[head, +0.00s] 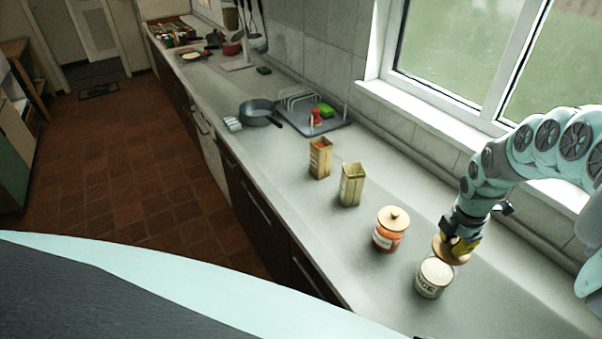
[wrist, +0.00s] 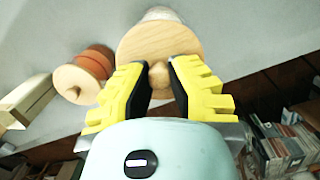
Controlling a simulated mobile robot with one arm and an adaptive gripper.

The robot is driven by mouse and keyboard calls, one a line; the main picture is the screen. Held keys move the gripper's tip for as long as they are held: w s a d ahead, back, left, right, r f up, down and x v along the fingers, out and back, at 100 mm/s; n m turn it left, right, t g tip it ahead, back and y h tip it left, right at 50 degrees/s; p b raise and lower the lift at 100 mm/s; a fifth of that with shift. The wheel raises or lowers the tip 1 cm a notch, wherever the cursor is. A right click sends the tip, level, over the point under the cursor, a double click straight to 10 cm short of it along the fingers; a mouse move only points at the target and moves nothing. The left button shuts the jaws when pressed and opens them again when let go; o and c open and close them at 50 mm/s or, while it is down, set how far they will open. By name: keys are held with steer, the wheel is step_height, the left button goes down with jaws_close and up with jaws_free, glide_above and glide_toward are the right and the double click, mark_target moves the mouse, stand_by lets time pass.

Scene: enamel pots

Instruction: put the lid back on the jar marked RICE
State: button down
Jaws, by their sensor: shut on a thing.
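The jar marked RICE (head: 434,278) is white with dark letters and stands open on the counter, white contents showing at its top. My gripper (head: 458,246) is above and slightly behind it, shut on the round wooden lid (head: 441,251). In the wrist view my gripper (wrist: 160,80) has its yellow and black fingers on both sides of the knob of the lid (wrist: 157,42). The lid is apart from the jar's mouth or just over its far edge; I cannot tell which. A pale bit of the jar (wrist: 160,14) shows beyond the lid.
An orange-red jar with a wooden lid (head: 388,230) stands close to the left. A dish rack (head: 312,113) and a grey pan (head: 258,113) are beyond. The counter right of the RICE jar is clear.

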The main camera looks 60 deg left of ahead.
steer(key=shift+f+b, duration=2.05)
steer(key=shift+f, duration=0.5)
steer(key=shift+w+f, duration=0.1)
stand_by(0.6)
steer(key=shift+c, duration=2)
jaws_free()
steer(key=shift+r+p, duration=3)
steer(key=shift+r, duration=0.6)
steer(key=shift+f, duration=0.1)
